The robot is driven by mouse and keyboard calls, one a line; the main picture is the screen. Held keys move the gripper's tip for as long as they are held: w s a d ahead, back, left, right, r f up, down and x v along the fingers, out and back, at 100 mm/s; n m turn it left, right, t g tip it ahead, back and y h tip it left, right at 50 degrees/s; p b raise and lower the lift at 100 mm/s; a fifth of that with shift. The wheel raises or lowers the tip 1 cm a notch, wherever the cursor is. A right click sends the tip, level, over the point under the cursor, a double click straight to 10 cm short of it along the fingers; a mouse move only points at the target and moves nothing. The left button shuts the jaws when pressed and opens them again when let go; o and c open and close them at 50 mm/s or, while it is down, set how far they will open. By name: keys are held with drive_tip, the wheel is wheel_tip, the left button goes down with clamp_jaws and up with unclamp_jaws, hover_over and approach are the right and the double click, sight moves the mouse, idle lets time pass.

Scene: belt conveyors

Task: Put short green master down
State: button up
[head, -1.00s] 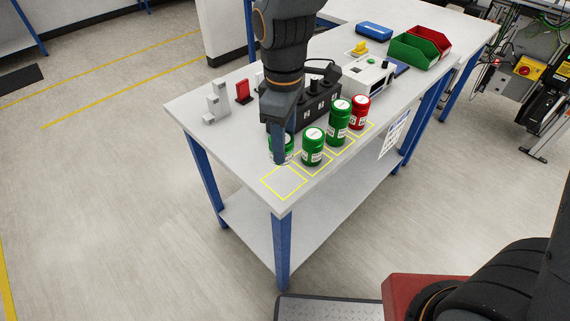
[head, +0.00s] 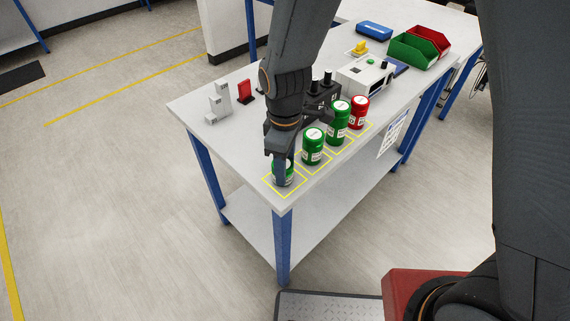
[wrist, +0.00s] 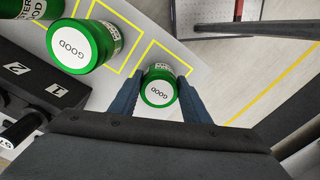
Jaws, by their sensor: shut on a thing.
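The short green master (head: 282,173) is a green can with a white label, at the near corner of the table inside the front yellow outlined square (head: 284,193). My gripper (head: 281,166) is shut on it from above, with one finger showing in front of it. In the wrist view the can (wrist: 159,92) sits between the two blue fingers, its white lid reading GOOD. It stands upright. Its base is at or very near the table top; I cannot tell whether it touches.
Another green can (head: 313,147), a taller green can (head: 338,122) and a red can (head: 359,113) stand in a row behind it. A black numbered block (head: 322,98) is close behind my gripper. A grey stand (head: 219,101) and a red piece (head: 243,91) are at the left.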

drive_tip(key=shift+f, duration=0.1)
drive_tip(key=o, duration=1.3)
drive_tip(key=shift+o, duration=0.2)
wheel_tip(320, 180, up, 12)
drive_tip(key=b, duration=0.3)
drive_tip(key=s+d+f+m, duration=0.1)
drive_tip(key=d+f+m, duration=0.1)
drive_tip(key=d+m, duration=0.5)
drive_tip(key=s+d+f+m+t, duration=0.1)
drive_tip(key=d+m, duration=0.7)
drive_tip(key=d, duration=0.9)
drive_tip(key=shift+s+f+t, duration=0.25)
drive_tip(key=shift+f+t, duration=0.05)
drive_tip(key=shift+f, duration=0.3)
